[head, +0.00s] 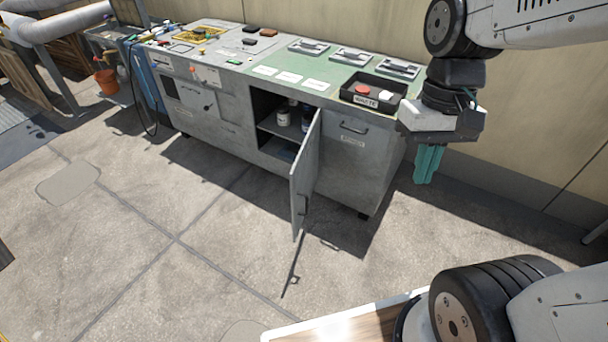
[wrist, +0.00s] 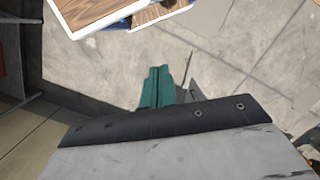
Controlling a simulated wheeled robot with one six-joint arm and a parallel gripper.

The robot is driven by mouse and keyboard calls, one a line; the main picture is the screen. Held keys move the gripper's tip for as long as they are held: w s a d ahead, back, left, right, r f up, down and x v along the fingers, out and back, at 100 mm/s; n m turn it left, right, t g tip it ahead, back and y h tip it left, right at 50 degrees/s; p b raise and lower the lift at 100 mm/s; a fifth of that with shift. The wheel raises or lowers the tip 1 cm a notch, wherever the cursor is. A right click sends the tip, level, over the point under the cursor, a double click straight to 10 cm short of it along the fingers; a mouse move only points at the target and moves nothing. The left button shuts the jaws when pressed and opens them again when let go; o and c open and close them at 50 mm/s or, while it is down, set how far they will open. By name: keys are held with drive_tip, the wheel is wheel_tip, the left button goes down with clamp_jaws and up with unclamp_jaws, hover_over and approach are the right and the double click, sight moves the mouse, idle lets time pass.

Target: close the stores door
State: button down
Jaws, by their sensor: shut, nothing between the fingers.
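The stores door (head: 307,175) is a grey cabinet door that stands wide open, swung out from the front of the grey workbench (head: 225,133). Its handle (head: 304,205) is on its free edge side, low down. Inside the open compartment (head: 268,112) are a shelf and a few jars (head: 284,116). My gripper (head: 428,165) has teal fingers that are shut and empty. It hangs to the right of the bench's right end, apart from the door. In the wrist view the shut fingers (wrist: 158,88) point over the concrete floor, and a thin grey piece just right of them may be the door's edge.
On the bench top are a black tray (head: 372,96) with a red item, several metal-handled pieces (head: 351,57) and a yellow item (head: 200,34). A closed front with a handle (head: 354,129) is right of the opening. The floor (head: 150,220) before the bench is clear.

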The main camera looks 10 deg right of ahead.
drive_tip(key=w+a+f+m+g+y, duration=0.2)
drive_tip(key=w+f+m+g+y, duration=0.2)
drive_tip(key=w+f+m+y, duration=0.85)
drive_tip(key=m+t+y, duration=0.2)
drive_tip(key=m+t, duration=0.8)
drive_tip(key=t, duration=0.5)
approach(295, 172)
drive_tip(key=x, duration=0.7)
drive_tip(key=shift+s, duration=0.1)
